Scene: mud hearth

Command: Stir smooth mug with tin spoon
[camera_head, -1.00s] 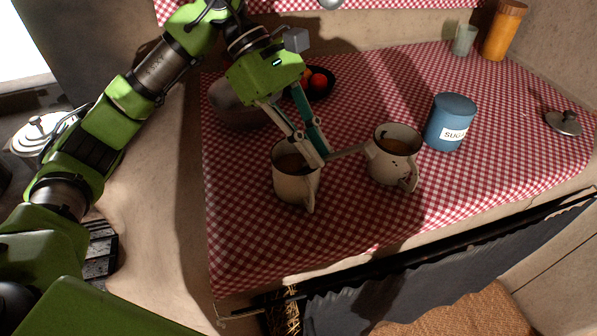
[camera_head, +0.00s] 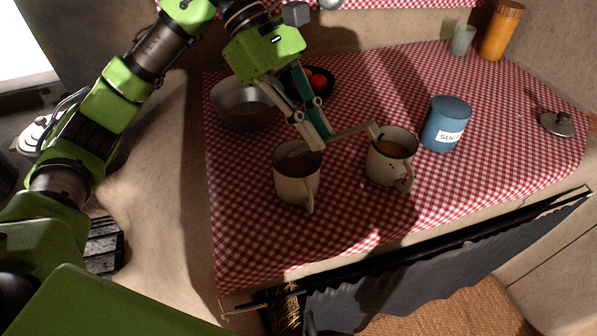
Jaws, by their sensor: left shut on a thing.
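Two cream enamel mugs of brown liquid stand upright on the checked cloth. The left mug (camera_head: 296,187) looks plain; the right mug (camera_head: 386,172) has dark marks on its side. My left gripper (camera_head: 318,144) is shut on the tin spoon (camera_head: 350,132), just above and behind the left mug's rim. My right gripper is not in view.
A blue sugar tin (camera_head: 447,124) stands right of the mugs. A metal bowl (camera_head: 243,104) and a dark bowl of red fruit (camera_head: 319,82) are behind. A lid (camera_head: 557,124), an orange jar (camera_head: 500,32) and a glass (camera_head: 463,41) are farther right. The front cloth is clear.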

